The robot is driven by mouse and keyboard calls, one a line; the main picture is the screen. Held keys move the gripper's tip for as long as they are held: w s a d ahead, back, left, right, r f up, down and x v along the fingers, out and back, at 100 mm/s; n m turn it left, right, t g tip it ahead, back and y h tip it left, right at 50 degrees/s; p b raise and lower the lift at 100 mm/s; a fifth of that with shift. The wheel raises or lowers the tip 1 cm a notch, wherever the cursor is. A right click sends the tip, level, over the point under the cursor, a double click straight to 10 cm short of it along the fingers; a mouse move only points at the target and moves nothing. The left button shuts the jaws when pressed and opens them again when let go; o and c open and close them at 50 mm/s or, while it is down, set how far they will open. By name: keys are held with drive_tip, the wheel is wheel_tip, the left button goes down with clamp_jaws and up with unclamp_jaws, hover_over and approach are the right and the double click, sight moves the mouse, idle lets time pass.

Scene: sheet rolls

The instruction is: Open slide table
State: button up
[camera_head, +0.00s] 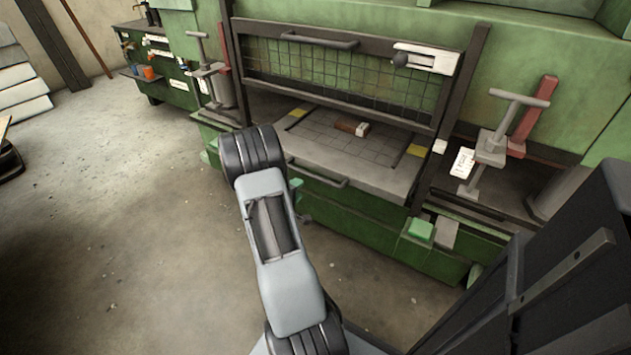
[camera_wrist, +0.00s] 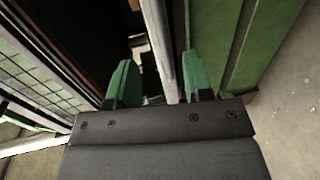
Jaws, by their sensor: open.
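The slide table (camera_head: 345,150) is a flat grey plate with a grid of lines and yellow patches, set in the green machine. A grey bar handle (camera_head: 318,174) runs along its front edge. My gripper (camera_head: 297,190) is at the left end of this handle, mostly hidden behind my arm. In the wrist view my gripper (camera_wrist: 160,80) is open, its two green fingers apart. A light grey bar (camera_wrist: 157,35) runs between the fingers, apparently the handle. Whether a finger touches it I cannot tell.
A raised mesh guard (camera_head: 340,75) with its own top handle stands above the table. A small brown and white block (camera_head: 352,128) lies on the plate. Grey stands (camera_head: 490,150) flank the machine. The floor at left is clear.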

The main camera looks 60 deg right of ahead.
drive_tip(key=d+f+b, duration=0.2)
drive_tip(key=d, duration=1)
drive_tip(key=shift+d+f, duration=0.3)
drive_tip(key=shift+c, duration=0.2)
clamp_jaws()
drive_tip(key=shift+a, duration=0.1)
